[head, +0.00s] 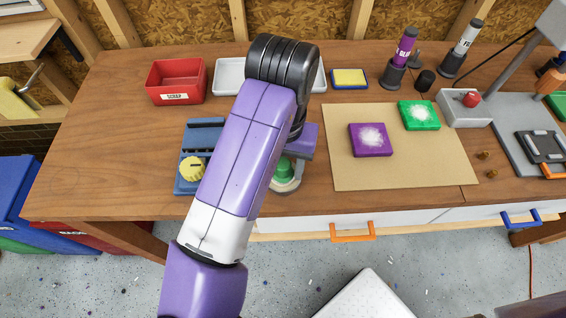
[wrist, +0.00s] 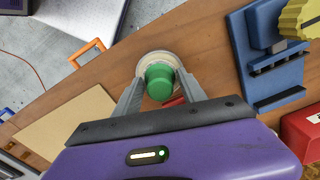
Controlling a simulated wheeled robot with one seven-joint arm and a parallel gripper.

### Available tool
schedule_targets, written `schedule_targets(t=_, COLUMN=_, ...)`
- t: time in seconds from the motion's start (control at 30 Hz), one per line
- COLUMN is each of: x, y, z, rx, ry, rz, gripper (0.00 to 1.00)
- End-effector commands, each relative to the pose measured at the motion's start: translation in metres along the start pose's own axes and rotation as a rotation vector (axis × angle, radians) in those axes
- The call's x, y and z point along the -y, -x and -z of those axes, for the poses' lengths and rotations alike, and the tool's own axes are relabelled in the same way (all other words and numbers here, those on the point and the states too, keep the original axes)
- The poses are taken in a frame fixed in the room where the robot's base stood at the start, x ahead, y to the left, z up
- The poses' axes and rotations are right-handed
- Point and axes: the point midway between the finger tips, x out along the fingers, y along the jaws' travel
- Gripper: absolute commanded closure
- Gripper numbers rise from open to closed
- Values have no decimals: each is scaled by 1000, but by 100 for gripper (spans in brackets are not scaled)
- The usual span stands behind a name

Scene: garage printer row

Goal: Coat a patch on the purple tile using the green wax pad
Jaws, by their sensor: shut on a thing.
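The green wax pad has a green grip (wrist: 158,84) and a round cream base (wrist: 146,59). My gripper (wrist: 160,80) is shut on the grip, one finger on each side. In the head view the pad (head: 285,172) shows at the bench's front edge, partly hidden by my arm. I cannot tell whether its base touches the bench. The purple tile (head: 358,149) lies flat on a tan mat (head: 400,175), to the right of my gripper and apart from it. A white powdery patch marks its middle.
A green tile (head: 407,123) with a white patch lies behind and right of the purple one. Left are a blue fixture (head: 205,135) with a yellow knob (head: 191,169) and a red bin (head: 176,82).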

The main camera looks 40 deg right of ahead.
Motion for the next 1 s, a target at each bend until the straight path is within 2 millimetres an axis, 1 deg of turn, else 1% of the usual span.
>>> schedule_targets(t=0.13, x=0, y=-2, z=0, rx=3, ry=0, rz=-2, gripper=84)
schedule_targets(t=0.27, x=0, y=1, z=0, rx=3, ry=0, rz=-2, gripper=84)
schedule_targets(t=1.0, x=0, y=56, z=0, rx=0, ry=0, rz=-1, gripper=84)
